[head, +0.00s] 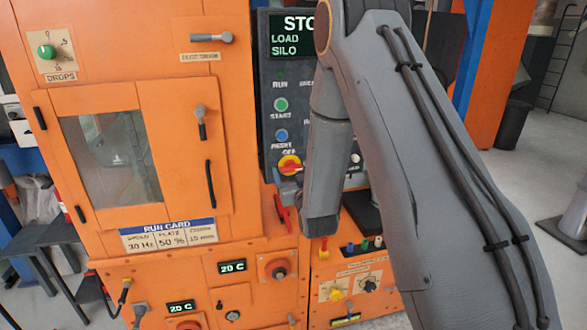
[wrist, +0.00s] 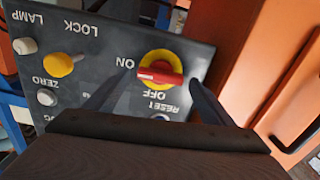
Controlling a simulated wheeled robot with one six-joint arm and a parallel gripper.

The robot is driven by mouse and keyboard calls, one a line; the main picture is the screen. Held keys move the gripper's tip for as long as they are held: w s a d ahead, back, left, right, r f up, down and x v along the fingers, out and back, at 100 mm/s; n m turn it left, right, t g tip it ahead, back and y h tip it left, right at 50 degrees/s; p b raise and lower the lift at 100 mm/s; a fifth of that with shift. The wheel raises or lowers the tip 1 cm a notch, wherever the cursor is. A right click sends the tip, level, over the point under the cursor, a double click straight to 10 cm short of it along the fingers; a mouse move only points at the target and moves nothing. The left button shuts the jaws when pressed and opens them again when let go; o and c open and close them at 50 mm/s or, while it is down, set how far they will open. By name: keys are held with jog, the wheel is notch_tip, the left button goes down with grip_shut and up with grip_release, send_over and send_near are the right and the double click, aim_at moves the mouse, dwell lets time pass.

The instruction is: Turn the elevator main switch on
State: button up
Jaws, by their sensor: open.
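The main switch (head: 290,165) is a red handle on a yellow round plate, on the dark control panel (head: 268,110). It also shows in the wrist view (wrist: 160,74), upside down. There the red handle lies roughly level, with a pale mark at its left end, on the side of the ON label (wrist: 120,64). The OFF label (wrist: 154,95) is below the plate in that view. My gripper (wrist: 158,78) is open, its two dark fingers on either side of the switch in the wrist view. I cannot tell whether they touch it. My arm hides part of the panel in the head view.
A yellow knob (wrist: 60,64) and a white ZERO button (wrist: 47,97) are near the switch. Green START (head: 281,104) and blue RESET (head: 281,135) buttons are above it in the head view. An orange cabinet with a windowed door (head: 112,150) stands at the left.

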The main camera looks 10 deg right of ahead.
jog(key=shift+w, duration=0.3)
jog(key=c, duration=1.1)
jog(key=shift+m+b, duration=0.5)
jog(key=shift+m, duration=0.2)
jog(key=o, duration=1.1)
jog(key=s+b, duration=0.2)
jog(key=s, duration=0.6)
